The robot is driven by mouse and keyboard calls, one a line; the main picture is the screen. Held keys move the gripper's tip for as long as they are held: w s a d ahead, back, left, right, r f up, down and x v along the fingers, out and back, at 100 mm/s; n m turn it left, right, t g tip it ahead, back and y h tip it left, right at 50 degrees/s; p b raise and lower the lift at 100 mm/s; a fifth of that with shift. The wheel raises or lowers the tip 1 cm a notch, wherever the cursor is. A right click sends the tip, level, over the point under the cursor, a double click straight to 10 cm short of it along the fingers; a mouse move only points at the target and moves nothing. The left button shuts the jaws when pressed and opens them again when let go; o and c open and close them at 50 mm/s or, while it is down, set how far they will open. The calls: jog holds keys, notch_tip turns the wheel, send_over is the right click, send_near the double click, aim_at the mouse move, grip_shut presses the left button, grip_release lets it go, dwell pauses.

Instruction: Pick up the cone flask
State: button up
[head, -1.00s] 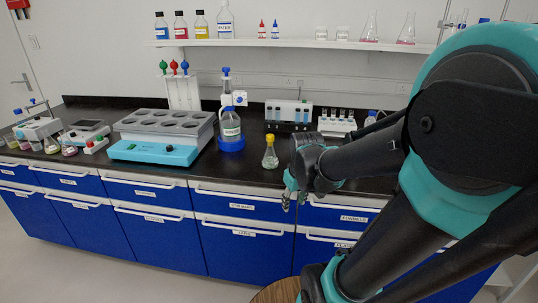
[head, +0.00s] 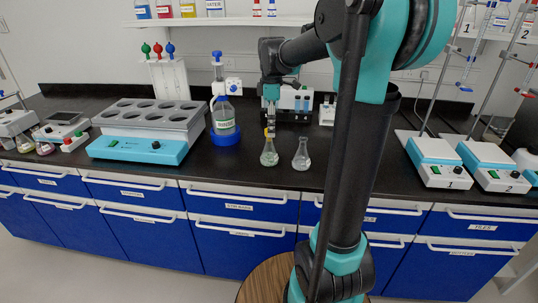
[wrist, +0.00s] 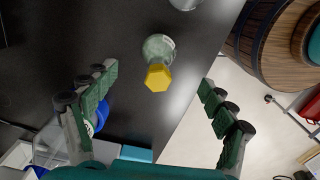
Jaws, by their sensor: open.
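A glass cone flask with a yellow stopper (head: 269,155) stands upright on the black counter near its front edge. A second cone flask without a stopper (head: 302,157) stands just right of it. My gripper (head: 270,118) points down directly above the stoppered flask. In the wrist view my gripper (wrist: 157,80) is open, its two green-padded fingers spread wide. The yellow stopper (wrist: 158,78) appears between the fingertips, not touching either finger. The second flask's edge (wrist: 186,4) shows at the top of the wrist view.
A blue-based bottle (head: 225,125) stands left of the flasks, and a multi-well heater (head: 150,130) is further left. A tube rack (head: 290,100) is behind. Two hotplates (head: 438,165) with stands are at the right. A shelf (head: 200,22) runs above.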

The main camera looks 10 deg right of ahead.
aim_at(269, 150)
notch_tip(269, 150, down, 6)
jog(key=shift+r, duration=0.1)
jog(key=shift+w+a+f, duration=0.1)
jog(key=shift+a+f, duration=0.1)
jog(key=shift+f, duration=1.15)
jog(key=shift+w+a+f, duration=0.1)
jog(key=shift+a+f, duration=0.1)
jog(key=shift+f, duration=1.1)
jog(key=c, duration=1.4)
